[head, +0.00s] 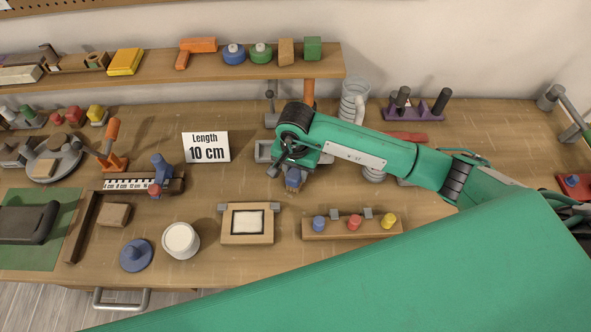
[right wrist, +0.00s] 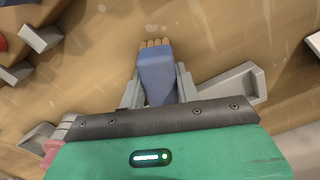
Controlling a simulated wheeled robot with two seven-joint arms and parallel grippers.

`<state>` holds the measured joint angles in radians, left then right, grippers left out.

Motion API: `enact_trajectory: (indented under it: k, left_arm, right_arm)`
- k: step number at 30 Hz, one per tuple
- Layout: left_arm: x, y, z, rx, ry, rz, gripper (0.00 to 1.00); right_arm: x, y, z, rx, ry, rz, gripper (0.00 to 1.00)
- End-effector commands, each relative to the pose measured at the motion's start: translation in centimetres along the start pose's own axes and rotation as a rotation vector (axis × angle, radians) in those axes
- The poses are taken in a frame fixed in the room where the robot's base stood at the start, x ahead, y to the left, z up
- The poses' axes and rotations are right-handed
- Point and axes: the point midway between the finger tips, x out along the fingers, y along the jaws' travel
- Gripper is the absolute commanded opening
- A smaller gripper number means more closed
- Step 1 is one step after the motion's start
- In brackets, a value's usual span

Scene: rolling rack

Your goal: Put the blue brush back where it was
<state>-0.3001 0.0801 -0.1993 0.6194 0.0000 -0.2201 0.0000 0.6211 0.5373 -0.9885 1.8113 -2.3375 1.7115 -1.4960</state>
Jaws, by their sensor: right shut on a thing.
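The blue brush (head: 293,182) is in the jaws of my right gripper (head: 292,170), over the middle of the workbench. In the right wrist view the brush (right wrist: 156,78) shows its blue body between the two grey fingers, with tan bristles at the end pointing away from the gripper. My right gripper (right wrist: 158,92) is shut on the blue body. Whether the bristles touch the bench top is hard to tell. A grey tray (head: 263,152) lies just behind the gripper and is partly hidden by it. My left gripper is out of view.
A white "Length 10 cm" card (head: 206,147) stands left of the gripper. A framed wooden block (head: 247,238) and a rack with coloured knobs (head: 330,230) lie in front. A spring (head: 352,98) and a purple holder (head: 425,108) stand behind. A shelf (head: 200,84) runs along the back.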

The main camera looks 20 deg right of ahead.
Motion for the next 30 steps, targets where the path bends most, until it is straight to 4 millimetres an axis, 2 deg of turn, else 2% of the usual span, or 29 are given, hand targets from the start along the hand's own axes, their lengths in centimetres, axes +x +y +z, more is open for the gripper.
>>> enact_trajectory:
  k: [1,4,16,17,20,30]
  left_arm:
    - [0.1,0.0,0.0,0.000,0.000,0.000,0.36]
    - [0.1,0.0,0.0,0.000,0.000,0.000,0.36]
    - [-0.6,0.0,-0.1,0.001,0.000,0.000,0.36]
    - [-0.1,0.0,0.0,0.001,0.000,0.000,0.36]
    - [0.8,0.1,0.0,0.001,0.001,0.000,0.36]
    - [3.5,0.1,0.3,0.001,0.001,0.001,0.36]
  right_arm:
    - [0.1,0.0,0.0,0.000,0.001,0.000,0.36]
    - [0.1,0.0,0.0,0.000,0.000,0.000,0.54]
    - [-0.5,0.0,0.0,0.001,-0.001,0.000,0.54]
    - [-0.5,-0.1,-0.1,0.001,0.001,-0.002,0.54]
    - [-1.9,-0.1,-0.1,-0.001,0.004,-0.005,0.54]
    - [-8.4,-0.1,-0.1,0.000,0.004,-0.005,0.54]
